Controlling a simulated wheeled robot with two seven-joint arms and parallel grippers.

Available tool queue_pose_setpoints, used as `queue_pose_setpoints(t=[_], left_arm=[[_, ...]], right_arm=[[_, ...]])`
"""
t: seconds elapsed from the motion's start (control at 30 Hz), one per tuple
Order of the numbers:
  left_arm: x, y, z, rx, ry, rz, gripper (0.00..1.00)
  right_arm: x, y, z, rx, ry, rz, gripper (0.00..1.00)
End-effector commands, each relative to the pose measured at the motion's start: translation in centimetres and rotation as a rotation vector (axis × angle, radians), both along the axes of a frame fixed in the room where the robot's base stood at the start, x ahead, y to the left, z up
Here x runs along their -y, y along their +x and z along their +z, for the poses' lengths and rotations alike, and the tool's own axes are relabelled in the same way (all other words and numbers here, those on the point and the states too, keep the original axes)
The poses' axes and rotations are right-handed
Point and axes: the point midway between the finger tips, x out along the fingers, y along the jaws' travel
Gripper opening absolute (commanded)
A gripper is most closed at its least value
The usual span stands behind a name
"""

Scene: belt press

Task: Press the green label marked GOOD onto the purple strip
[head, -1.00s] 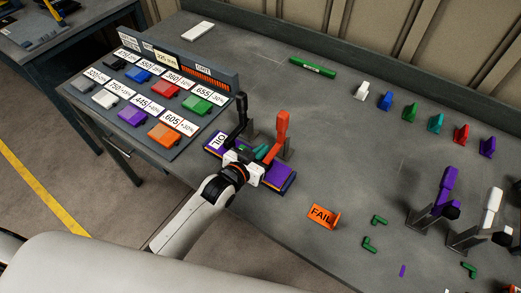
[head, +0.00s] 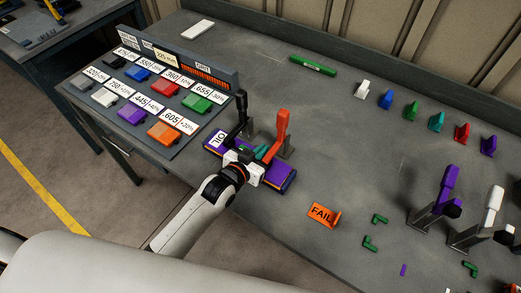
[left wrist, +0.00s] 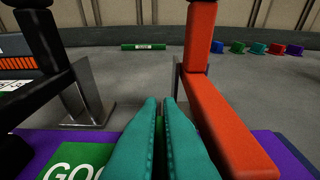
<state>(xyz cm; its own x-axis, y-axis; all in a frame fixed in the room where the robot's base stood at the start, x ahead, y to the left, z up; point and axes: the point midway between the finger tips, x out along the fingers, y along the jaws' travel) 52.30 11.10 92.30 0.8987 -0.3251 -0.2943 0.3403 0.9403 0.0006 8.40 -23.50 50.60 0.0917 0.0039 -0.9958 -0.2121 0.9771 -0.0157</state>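The purple strip (head: 276,179) lies on the bench, with a white label marked OIL (head: 218,138) at its left end. My left gripper (head: 262,152) is over the strip's middle, between a black-handled clamp (head: 241,118) and an orange-handled clamp (head: 279,130). In the left wrist view its teal fingers (left wrist: 161,125) are nearly together, with a sliver of green between them. The green label (left wrist: 70,165) shows beneath them with the letters GOO, over the purple strip (left wrist: 35,145); the fingers hide the rest. Whether it touches the strip is unclear. My right gripper is not in view.
An orange FAIL label (head: 322,214) and small green pieces (head: 370,244) lie to the right. A board of coloured blocks (head: 150,98) stands left. A green bar (head: 312,67) lies behind. More clamps (head: 440,195) stand at the right. The bench centre is clear.

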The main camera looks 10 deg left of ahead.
Motion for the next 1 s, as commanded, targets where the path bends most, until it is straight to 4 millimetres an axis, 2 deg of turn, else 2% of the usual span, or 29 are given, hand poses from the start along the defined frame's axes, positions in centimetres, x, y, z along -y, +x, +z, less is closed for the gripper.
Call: queue_pose_setpoints(t=[0.47, 0.5, 0.63, 1.0], left_arm=[[0.00, -0.05, -0.25, -0.004, 0.000, 0.000, 0.00], [0.00, -0.05, -0.26, -0.004, 0.000, 0.000, 0.09], [0.06, -0.08, -0.25, -0.004, 0.000, -0.001, 0.30], [0.36, -0.23, -0.33, -0.007, -0.004, -0.006, 0.30]], right_arm=[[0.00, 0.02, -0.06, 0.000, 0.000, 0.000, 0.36], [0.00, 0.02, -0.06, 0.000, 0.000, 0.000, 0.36], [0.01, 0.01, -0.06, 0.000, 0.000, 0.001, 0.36], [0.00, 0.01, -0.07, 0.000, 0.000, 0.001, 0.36]])
